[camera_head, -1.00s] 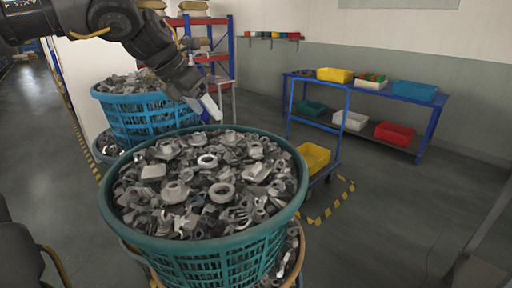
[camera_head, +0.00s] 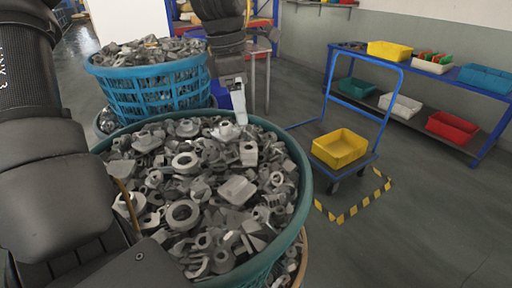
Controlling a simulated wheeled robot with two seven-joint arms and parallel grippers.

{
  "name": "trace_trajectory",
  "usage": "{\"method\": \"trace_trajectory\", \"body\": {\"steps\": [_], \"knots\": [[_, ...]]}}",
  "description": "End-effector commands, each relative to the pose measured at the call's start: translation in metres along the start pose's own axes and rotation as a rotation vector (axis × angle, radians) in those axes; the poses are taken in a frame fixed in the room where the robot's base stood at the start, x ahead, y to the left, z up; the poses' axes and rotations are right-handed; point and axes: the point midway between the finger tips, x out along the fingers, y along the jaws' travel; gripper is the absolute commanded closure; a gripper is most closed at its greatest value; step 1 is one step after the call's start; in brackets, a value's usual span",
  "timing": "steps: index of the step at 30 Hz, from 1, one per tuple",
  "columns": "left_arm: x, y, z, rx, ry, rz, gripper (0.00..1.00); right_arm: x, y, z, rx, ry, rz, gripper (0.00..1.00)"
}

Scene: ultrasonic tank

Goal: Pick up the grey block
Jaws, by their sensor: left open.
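A teal basket (camera_head: 300,200) in the foreground is heaped with grey metal parts. A light grey block-shaped piece (camera_head: 248,153) lies on the heap, right of its middle. Other flat grey pieces lie around it, so I cannot be sure which one is the grey block.
A blue basket (camera_head: 160,80) of similar parts stands behind. A blue cart carries a yellow bin (camera_head: 340,148) at the right. A blue table (camera_head: 440,78) with coloured bins stands by the wall. Open floor lies at the right.

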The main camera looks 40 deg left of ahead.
Motion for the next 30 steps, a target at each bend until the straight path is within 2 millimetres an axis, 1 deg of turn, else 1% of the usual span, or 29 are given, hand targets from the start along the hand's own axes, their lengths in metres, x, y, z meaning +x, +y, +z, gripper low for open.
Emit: {"method": "trace_trajectory", "body": {"steps": [1,4,9,12,17,19,22,27,30], "knots": [[0.006,0.000,-0.001,0.000,0.001,-0.002,0.35,0.001,-0.001,0.005,0.000,-0.008,-0.001,0.64],[0.023,0.000,-0.001,0.000,0.002,-0.004,0.35,0.003,-0.002,0.011,-0.001,-0.017,-0.002,0.64],[0.046,0.000,0.000,0.000,0.001,-0.003,0.35,0.004,-0.002,0.011,-0.001,-0.016,-0.002,0.64],[0.053,0.000,0.000,0.001,0.000,-0.002,0.35,0.004,-0.001,0.005,0.000,-0.005,-0.001,0.64],[0.056,0.000,0.001,0.001,-0.001,-0.001,0.35,0.004,0.002,-0.008,0.000,0.013,0.004,0.64],[0.061,0.001,0.001,0.001,0.000,-0.004,0.35,0.004,0.004,-0.011,0.000,0.017,0.005,0.64],[0.076,0.001,0.000,0.002,0.001,-0.006,0.35,0.002,0.005,-0.012,0.000,0.018,0.006,0.64],[0.099,0.003,-0.001,0.001,0.001,-0.004,0.35,0.001,0.004,-0.007,-0.001,0.010,0.004,0.64],[0.105,0.003,-0.001,0.001,-0.001,-0.002,0.35,0.001,0.002,-0.003,-0.001,0.005,0.003,0.64]]}}
